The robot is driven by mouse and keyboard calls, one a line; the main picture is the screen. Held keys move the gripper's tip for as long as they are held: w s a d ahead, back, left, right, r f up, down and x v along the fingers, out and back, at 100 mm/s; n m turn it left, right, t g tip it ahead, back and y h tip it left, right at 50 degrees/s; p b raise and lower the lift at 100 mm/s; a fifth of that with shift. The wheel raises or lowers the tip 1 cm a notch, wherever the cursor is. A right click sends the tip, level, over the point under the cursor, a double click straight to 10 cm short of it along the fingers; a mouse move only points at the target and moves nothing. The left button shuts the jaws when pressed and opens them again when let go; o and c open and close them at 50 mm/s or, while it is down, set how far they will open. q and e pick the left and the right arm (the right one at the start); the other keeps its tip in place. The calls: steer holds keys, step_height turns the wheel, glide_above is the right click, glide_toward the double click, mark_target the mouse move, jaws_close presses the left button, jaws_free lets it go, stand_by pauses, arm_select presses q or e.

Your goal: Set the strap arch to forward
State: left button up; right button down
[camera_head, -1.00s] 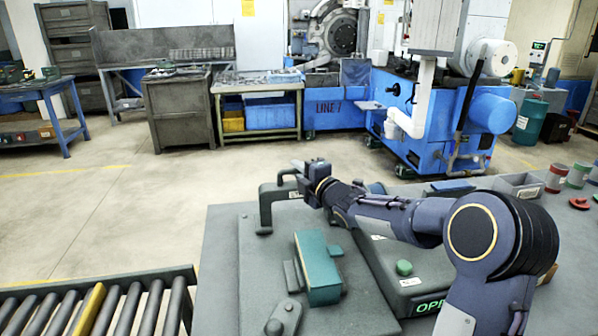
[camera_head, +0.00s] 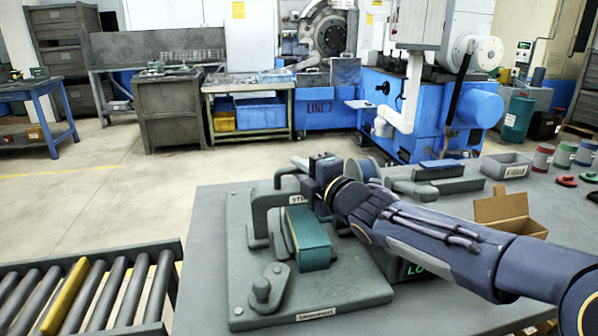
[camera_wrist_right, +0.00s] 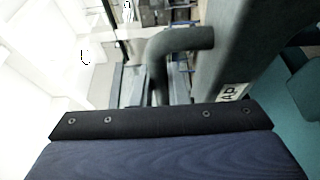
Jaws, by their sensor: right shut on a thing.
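The strap arch (camera_head: 262,199) is a dark grey bent bar at the back of a grey base plate (camera_head: 240,288). A partly hidden label shows on its assembly. My right gripper (camera_head: 318,183) is shut on the arch at its far right end; the arm covers the contact. In the right wrist view the curved bar (camera_wrist_right: 180,42) rises just beyond the dark gripper edge. A teal block (camera_head: 308,240) stands in front of the arch, with a knobbed grey lever (camera_head: 267,290) nearer the plate's front. My left gripper is not in view.
A roller conveyor (camera_head: 90,300) lies at the left of the grey table. An open cardboard box (camera_head: 508,212), a grey bin (camera_head: 505,166) and coloured spools (camera_head: 565,155) stand on the right. Green letters show partly behind my right arm.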

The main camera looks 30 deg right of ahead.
steer(key=shift+a+f, duration=0.1)
steer(key=shift+f, duration=0.15)
steer(key=c, duration=1.8)
jaws_free()
steer(key=shift+s, duration=0.1)
steer(key=shift+o, duration=1.3)
steer(key=shift+s+r, duration=0.15)
steer(key=shift+o, duration=0.7)
steer(key=shift+r, duration=0.1)
steer(key=s, duration=0.2)
steer(key=s+p, duration=0.1)
steer(key=s, duration=0.1)
steer(key=s+d, duration=0.1)
steer(key=s, duration=0.2)
steer(key=shift+p, duration=0.3)
steer(key=shift+s+d, duration=0.1)
steer(key=shift+s, duration=0.25)
